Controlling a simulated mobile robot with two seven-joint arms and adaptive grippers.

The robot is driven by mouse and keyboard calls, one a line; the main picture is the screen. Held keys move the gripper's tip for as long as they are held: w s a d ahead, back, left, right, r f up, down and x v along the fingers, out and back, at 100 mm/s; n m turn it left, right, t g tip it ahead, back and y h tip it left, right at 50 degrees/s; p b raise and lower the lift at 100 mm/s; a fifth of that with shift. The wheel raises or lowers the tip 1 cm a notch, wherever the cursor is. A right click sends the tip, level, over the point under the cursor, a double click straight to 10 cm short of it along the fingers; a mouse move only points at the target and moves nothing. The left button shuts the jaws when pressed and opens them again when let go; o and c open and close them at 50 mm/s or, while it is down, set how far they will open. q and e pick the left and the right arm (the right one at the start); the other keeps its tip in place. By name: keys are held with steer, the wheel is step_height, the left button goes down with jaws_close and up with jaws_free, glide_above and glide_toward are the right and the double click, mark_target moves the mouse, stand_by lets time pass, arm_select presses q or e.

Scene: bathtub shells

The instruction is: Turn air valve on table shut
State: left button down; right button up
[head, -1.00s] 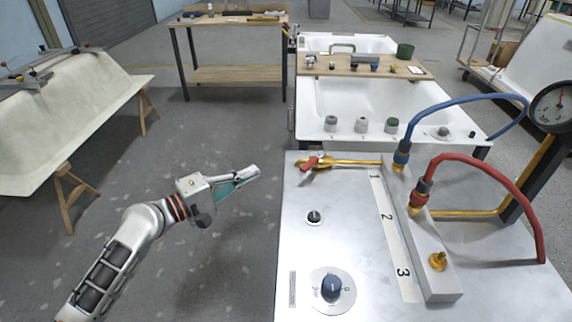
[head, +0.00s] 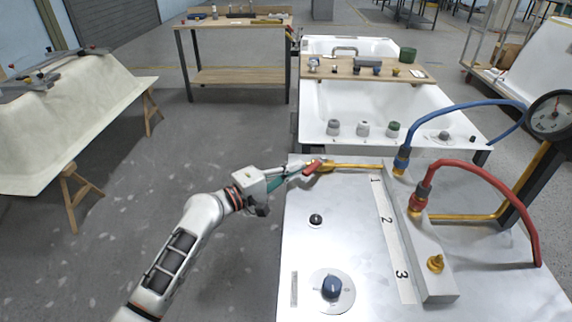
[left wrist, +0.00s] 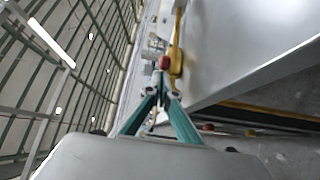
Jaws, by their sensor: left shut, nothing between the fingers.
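The air valve (head: 325,166) is a brass body with a red lever (head: 312,166), at the left end of a yellow pipe on the far left part of the metal table (head: 310,260). In the left wrist view the red lever (left wrist: 164,62) and the yellow valve body (left wrist: 175,62) show just beyond the fingertips. My left gripper (head: 303,172) is shut and empty, with its tips right at the red lever. In the left wrist view the gripper's teal fingers (left wrist: 161,88) meet at the tips. I cannot tell whether they touch the lever. My right gripper is not in view.
A manifold block (head: 434,278) with blue (head: 450,107) and red (head: 500,175) hoses stands on the table. A pressure gauge (head: 550,115) is at the right. A dark blue knob (head: 331,287) sits near the front. White bathtubs (head: 390,105) stand behind. Floor left of the table is open.

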arm_select(q)
steer(key=shift+d, duration=0.1)
steer(key=s+n+t+y+p, duration=0.1)
steer(key=p, duration=0.1)
steer(key=shift+d+r+p, duration=0.3)
steer(key=shift+d+p, duration=0.05)
steer(key=shift+p, duration=0.05)
steer(key=shift+s+d+n+t+y+p, duration=0.15)
steer(key=shift+s+n+t+y+p, duration=0.05)
steer(key=shift+n+t+y+p, duration=0.1)
steer(key=shift+s+d+f, duration=0.15)
steer(key=shift+d, duration=0.05)
steer(key=shift+s+d+f, duration=0.1)
steer(key=shift+f, duration=0.05)
